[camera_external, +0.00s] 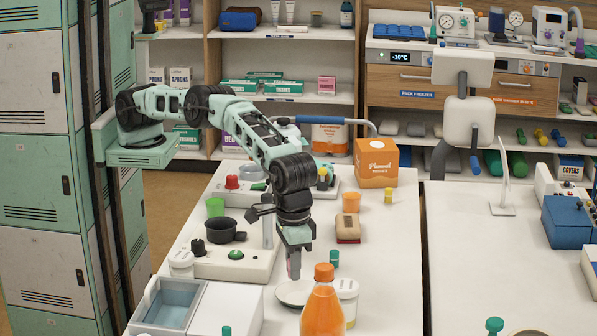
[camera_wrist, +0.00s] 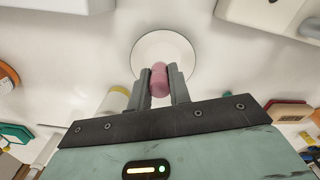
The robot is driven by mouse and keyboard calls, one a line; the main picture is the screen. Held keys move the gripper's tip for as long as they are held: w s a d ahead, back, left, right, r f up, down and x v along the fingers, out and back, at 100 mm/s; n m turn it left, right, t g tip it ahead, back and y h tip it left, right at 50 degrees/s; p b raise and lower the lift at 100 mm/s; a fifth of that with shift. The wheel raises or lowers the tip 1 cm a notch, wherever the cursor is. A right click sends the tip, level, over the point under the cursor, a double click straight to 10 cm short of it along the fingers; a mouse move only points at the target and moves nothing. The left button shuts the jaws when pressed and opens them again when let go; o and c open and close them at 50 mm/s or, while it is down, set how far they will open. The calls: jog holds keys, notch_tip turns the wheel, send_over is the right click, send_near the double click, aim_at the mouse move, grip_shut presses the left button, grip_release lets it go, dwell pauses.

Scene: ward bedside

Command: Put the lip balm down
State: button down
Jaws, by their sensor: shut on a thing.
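My gripper (camera_external: 293,268) points down over the white table and is shut on the lip balm. In the wrist view the lip balm (camera_wrist: 159,80) is a small pink cylinder between the two grey fingers of my gripper (camera_wrist: 159,86). A round white dish (camera_wrist: 165,45) lies just beneath and beyond it. I cannot tell whether the lip balm touches the dish.
A small green-capped bottle (camera_external: 334,258) and a brown-and-cream block (camera_external: 348,229) are behind. A white device with a dark pot (camera_external: 226,230) stands left.

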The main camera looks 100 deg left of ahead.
aim_at(294, 300)
jog(key=shift+f+p, duration=0.55)
jog(key=shift+f, duration=2.25)
jog(key=shift+f, duration=0.15)
jog(key=c, duration=1.6)
grip_release()
